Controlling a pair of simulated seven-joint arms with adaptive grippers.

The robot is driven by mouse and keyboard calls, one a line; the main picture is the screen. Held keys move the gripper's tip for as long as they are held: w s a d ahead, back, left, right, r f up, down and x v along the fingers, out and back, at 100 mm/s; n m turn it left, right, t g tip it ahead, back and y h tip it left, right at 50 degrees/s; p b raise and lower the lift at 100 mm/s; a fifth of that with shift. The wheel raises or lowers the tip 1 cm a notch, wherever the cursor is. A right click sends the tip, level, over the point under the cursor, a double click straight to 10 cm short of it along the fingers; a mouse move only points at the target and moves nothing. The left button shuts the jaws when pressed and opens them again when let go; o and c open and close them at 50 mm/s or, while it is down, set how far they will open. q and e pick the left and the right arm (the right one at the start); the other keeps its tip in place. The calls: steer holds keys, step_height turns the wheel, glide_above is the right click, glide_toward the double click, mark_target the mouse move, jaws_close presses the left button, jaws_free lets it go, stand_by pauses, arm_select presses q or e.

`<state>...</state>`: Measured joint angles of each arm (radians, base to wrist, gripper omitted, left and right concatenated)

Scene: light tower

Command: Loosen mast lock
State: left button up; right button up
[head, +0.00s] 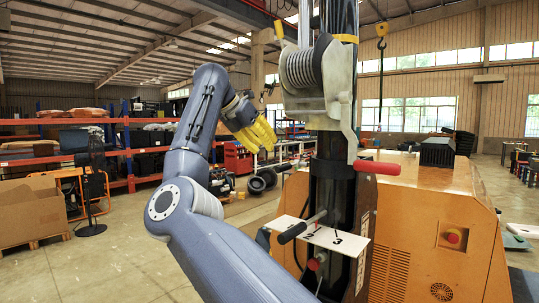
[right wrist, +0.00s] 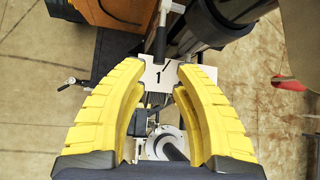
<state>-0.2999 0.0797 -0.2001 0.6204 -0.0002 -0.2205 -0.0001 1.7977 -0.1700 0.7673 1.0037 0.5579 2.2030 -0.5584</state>
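The black mast (head: 335,185) of the light tower stands upright right of centre in the head view. A white plate (head: 322,236) numbered 2 and 3 is on it, with a black-handled lever (head: 300,228) over it. A red knob (head: 316,262) sits below the plate; I cannot tell which part is the mast lock. My right gripper (head: 262,136) has yellow fingers and is left of the mast, above the plate's height. In the right wrist view the right gripper (right wrist: 163,80) is open and empty, with the plate (right wrist: 157,77), marked 1, beyond its fingertips. My left gripper is out of view.
A grey winch (head: 302,70) with a red crank handle (head: 376,167) is on the mast close to the right gripper. The orange generator housing (head: 440,220) stands to the right. A cardboard box (head: 30,212) and shelves stand at left. Open floor lies between.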

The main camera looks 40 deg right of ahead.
mark_target(289, 166)
steer(key=shift+g+h, duration=0.4)
steer(key=shift+g, duration=0.3)
steer(key=f, duration=0.3)
steer(key=w+f, duration=0.1)
steer(key=f, duration=0.4)
steer(key=shift+w+d+f, duration=0.15)
steer(key=shift+d+f, duration=0.2)
steer(key=shift+d, duration=0.05)
jaws_close()
steer(key=s+a+f+h, duration=0.1)
steer(key=s+f+h, duration=0.25)
steer(key=f, duration=0.55)
step_height(289, 166, up, 4)
steer(key=s+a+t+h, duration=0.1)
steer(key=a+t+h, duration=0.1)
steer(key=a+t, duration=0.1)
steer(key=x, duration=1)
steer(key=shift+n+t+y, duration=0.25)
steer(key=shift+n+t, duration=0.05)
steer(key=shift+w+r, duration=0.25)
steer(key=shift+r, duration=0.8)
steer(key=shift+w+r, duration=0.25)
steer(key=shift+r, duration=0.85)
